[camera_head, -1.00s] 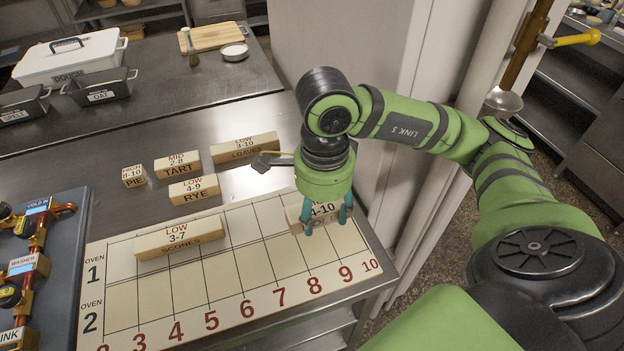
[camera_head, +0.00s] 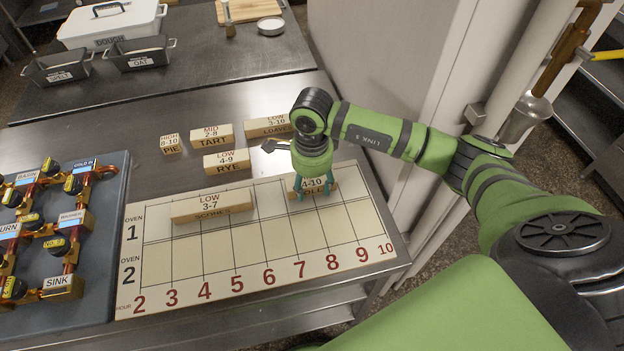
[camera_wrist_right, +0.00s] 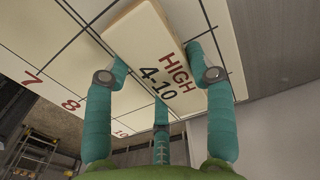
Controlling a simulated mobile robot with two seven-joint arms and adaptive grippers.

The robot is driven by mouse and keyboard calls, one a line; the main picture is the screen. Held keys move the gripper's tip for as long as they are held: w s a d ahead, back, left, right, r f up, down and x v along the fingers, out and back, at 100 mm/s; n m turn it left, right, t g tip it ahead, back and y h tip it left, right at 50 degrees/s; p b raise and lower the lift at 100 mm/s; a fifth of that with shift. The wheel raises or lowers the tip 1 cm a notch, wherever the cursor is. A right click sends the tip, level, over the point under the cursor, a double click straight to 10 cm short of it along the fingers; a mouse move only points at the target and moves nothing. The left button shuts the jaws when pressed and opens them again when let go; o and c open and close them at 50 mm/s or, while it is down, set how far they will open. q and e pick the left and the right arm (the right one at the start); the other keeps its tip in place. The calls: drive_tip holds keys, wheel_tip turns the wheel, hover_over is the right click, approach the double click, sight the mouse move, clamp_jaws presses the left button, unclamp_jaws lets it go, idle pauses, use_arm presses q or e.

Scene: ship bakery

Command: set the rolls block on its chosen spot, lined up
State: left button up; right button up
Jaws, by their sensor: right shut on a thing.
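The rolls block (camera_head: 316,189) is a pale wooden block marked HIGH 4-10. My right gripper (camera_head: 314,193) is shut on it, with fingers on both sides. It sits at the upper right of the oven board (camera_head: 294,278), over the Oven 1 row. The right wrist view shows the block's top label (camera_wrist_right: 165,80) between the teal fingers (camera_wrist_right: 160,110), with grid lines beyond it. Its edges look roughly in line with the grid. I cannot tell whether it touches the board. My left gripper is not in view.
The scones block (camera_head: 212,206) lies in the Oven 1 row, left of the rolls block. Behind the board stand the rye (camera_head: 227,162), tart (camera_head: 212,136), pie (camera_head: 170,143) and loaves (camera_head: 268,127) blocks. A valve panel (camera_head: 62,235) is at left. The Oven 2 row is bare.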

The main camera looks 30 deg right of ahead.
sight(312, 183)
drive_tip(key=shift+f, duration=0.25)
drive_tip(key=shift+f+b, duration=0.2)
drive_tip(key=shift+b, duration=0.1)
drive_tip(key=o, duration=1.2)
wheel_tip(312, 183, up, 11)
drive_tip(key=p, duration=0.6)
drive_tip(key=shift+r+p, duration=0.15)
drive_tip(key=shift+p, duration=0.15)
drive_tip(key=shift+r, duration=0.55)
